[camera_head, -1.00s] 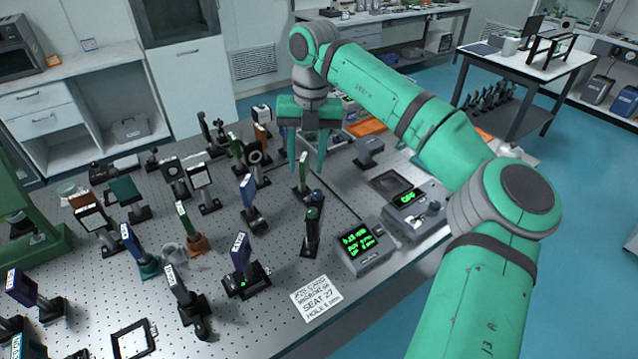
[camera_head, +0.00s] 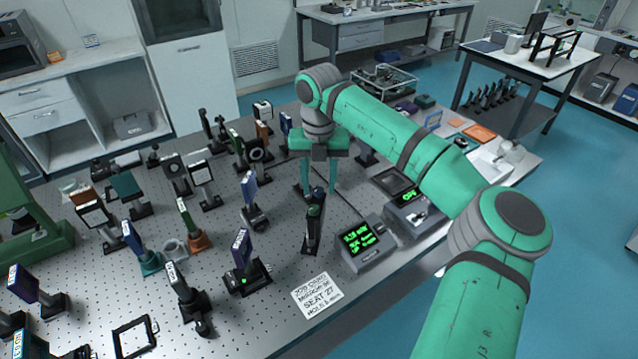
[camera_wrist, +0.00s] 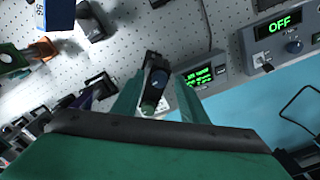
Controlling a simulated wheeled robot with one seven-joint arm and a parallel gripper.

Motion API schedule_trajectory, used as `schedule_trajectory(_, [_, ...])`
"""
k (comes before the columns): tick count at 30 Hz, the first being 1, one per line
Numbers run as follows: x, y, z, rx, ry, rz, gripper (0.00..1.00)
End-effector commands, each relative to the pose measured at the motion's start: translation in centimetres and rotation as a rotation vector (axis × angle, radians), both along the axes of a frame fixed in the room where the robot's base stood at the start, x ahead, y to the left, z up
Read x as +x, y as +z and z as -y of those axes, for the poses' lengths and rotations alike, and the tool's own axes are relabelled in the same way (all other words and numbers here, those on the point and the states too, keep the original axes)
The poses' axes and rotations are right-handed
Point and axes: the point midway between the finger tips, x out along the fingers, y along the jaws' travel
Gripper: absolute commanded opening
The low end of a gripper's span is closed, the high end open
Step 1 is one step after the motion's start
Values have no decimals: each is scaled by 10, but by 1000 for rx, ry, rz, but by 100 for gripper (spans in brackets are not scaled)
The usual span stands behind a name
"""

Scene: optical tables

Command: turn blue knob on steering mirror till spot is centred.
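The steering mirror mount (camera_head: 313,235) is a black post-mounted unit near the front edge of the optical table. It carries a blue knob (camera_wrist: 158,78) and a green knob (camera_wrist: 149,108), one beside the other in the wrist view. My gripper (camera_head: 320,192) points down over the mount, its fingers apart. In the wrist view the two fingers of my gripper (camera_wrist: 160,90) stand on either side of the mount's top, with visible gaps; I cannot tell whether either touches it. A small green light (camera_head: 243,281) shows low on a purple-labelled mount (camera_head: 241,250); I cannot tell whether it is the spot.
A meter with a green readout (camera_head: 361,243) stands right of the mount, its text hard to read. A second box reads OFF (camera_wrist: 278,23). Several post-mounted optics crowd the left. A white job card (camera_head: 316,296) lies at the front edge.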

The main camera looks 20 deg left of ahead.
Motion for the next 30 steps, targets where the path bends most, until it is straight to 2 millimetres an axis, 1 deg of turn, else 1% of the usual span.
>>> schedule_trajectory(3, [0,-4,0,0,0,0,39])
schedule_trajectory(10, [0,-4,0,0,0,0,39])
schedule_trajectory(15, [0,-4,0,0,0,0,0])
schedule_trajectory(23, [0,-3,0,-1,12,0,0])
schedule_trajectory(30, [1,-3,1,-1,105,1,0])
